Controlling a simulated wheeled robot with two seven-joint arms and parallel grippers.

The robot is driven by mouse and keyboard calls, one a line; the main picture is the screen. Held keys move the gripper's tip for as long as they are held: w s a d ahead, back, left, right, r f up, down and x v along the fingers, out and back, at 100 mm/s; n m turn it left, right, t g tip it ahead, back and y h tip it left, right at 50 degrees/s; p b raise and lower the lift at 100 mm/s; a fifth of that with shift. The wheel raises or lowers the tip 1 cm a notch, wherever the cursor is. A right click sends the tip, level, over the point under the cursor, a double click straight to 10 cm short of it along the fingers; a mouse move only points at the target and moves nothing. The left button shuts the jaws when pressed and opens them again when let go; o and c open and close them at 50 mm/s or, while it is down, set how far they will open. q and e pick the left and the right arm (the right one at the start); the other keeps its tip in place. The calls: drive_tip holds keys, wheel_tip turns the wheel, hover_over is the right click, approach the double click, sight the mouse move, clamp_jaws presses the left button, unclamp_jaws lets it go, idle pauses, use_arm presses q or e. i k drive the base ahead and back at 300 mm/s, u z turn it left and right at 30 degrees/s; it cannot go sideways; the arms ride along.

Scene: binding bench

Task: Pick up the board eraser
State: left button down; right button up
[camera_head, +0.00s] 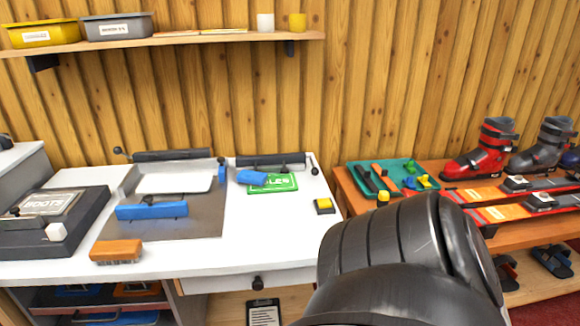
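A large dark part of my own arm fills the lower right and hides part of the bench's right end. Neither gripper's fingers show.
A grey metal plate with a blue bar (152,210) lies behind the orange-brown block. A dark box marked BOOTS (50,217) stands left of it. The front middle of the bench is clear.

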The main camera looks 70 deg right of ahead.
sight(249, 178)
drive_tip(key=z, duration=4.35)
drive_tip(key=i, duration=0.1)
drive_tip(key=u, duration=3.3)
